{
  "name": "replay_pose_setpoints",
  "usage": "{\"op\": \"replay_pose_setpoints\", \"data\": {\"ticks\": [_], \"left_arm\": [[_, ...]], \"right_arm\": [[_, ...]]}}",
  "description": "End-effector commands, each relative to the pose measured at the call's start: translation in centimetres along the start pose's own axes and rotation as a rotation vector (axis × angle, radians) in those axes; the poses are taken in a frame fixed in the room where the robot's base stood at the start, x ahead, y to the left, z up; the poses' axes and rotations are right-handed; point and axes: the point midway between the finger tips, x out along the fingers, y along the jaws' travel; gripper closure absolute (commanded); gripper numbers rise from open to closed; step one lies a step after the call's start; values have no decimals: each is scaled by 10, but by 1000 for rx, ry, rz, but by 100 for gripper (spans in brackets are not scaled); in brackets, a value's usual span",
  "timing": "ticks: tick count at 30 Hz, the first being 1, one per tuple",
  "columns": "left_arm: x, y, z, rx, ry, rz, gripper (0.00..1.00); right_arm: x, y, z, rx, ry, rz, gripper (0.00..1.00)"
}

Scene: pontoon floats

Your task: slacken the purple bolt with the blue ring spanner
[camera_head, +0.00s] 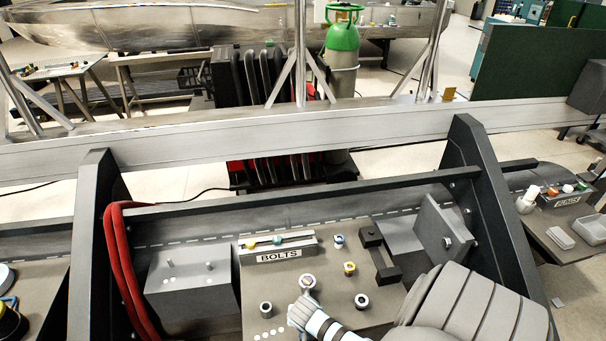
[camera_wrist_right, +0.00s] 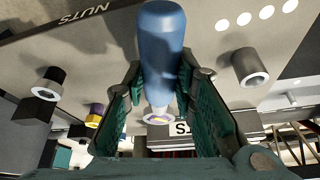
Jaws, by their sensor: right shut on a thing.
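My left gripper is not in view.
A BOLTS tray (camera_head: 279,256) lies behind. A grey block (camera_head: 193,285) at left and a black bracket (camera_head: 378,252) at right flank the plate.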

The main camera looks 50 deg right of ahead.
Motion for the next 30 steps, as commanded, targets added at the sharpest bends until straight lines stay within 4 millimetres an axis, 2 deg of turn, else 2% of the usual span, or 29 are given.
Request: {"op": "replay_pose_setpoints", "data": {"ticks": [30], "left_arm": [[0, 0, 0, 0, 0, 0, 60]], "right_arm": [[0, 13, -1, -88, 1, -36, 100]]}}
